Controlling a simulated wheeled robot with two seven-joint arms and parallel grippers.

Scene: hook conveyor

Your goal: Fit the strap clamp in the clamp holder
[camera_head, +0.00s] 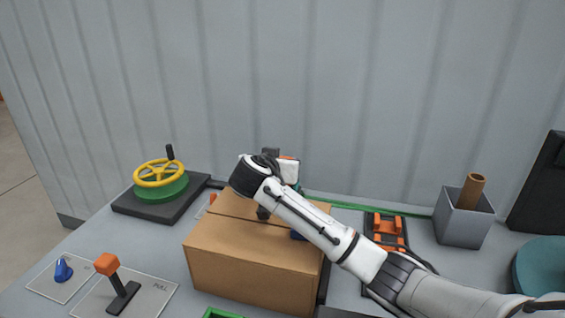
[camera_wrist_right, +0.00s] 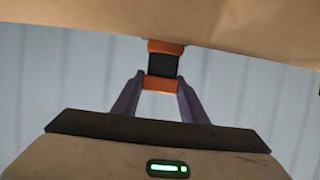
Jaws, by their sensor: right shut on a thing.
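My right gripper (camera_wrist_right: 161,82) is shut on a small orange and black piece, which looks like the strap clamp (camera_wrist_right: 164,65). Its two fingers press on the lower orange end, and its dark middle and upper orange end point toward a cardboard surface. In the head view my right arm reaches from the lower right over the cardboard box, and its wrist hides most of the gripper and the clamp. A black frame with orange parts (camera_head: 386,229), possibly the clamp holder, lies right of the box, partly behind my forearm. My left gripper is not in view.
The cardboard box (camera_head: 248,259) fills the middle of the table. A yellow handwheel (camera_head: 158,173) stands at the back left, an orange-knobbed lever (camera_head: 108,265) and blue knob (camera_head: 63,270) at the front left. A grey bin (camera_head: 462,222) holding a brown tube (camera_head: 472,190) stands right.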

